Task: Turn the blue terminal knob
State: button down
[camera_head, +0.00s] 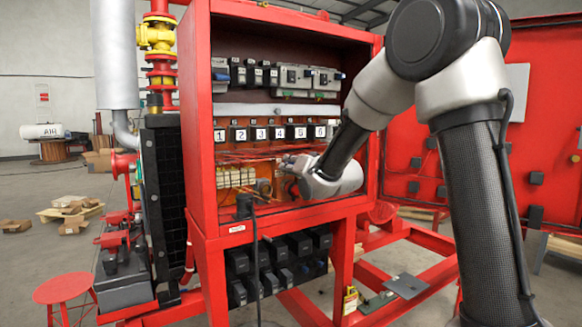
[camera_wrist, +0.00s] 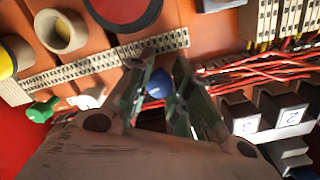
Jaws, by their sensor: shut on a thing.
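The blue terminal knob (camera_wrist: 158,84) shows in the wrist view between the two fingers of my gripper (camera_wrist: 160,88). The fingers are closed around it, and only part of its blue face is visible. In the head view my gripper (camera_head: 292,168) reaches into the open red cabinet (camera_head: 203,130), low in front of the orange back panel. The blue knob cannot be made out in the head view.
In the wrist view a green knob (camera_wrist: 42,110) and a white knob (camera_wrist: 88,98) sit left of the fingers. Red wires (camera_wrist: 245,75) run on the right, near numbered black blocks (camera_wrist: 285,112). A black cable (camera_head: 256,265) hangs from the cabinet front.

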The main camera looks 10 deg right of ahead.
jog(key=shift+f+m, duration=0.1)
jog(key=shift+m, duration=1)
jog(key=c, duration=1.3)
grip_release()
jog(key=v, duration=1.2)
jog(key=shift+d, duration=0.1)
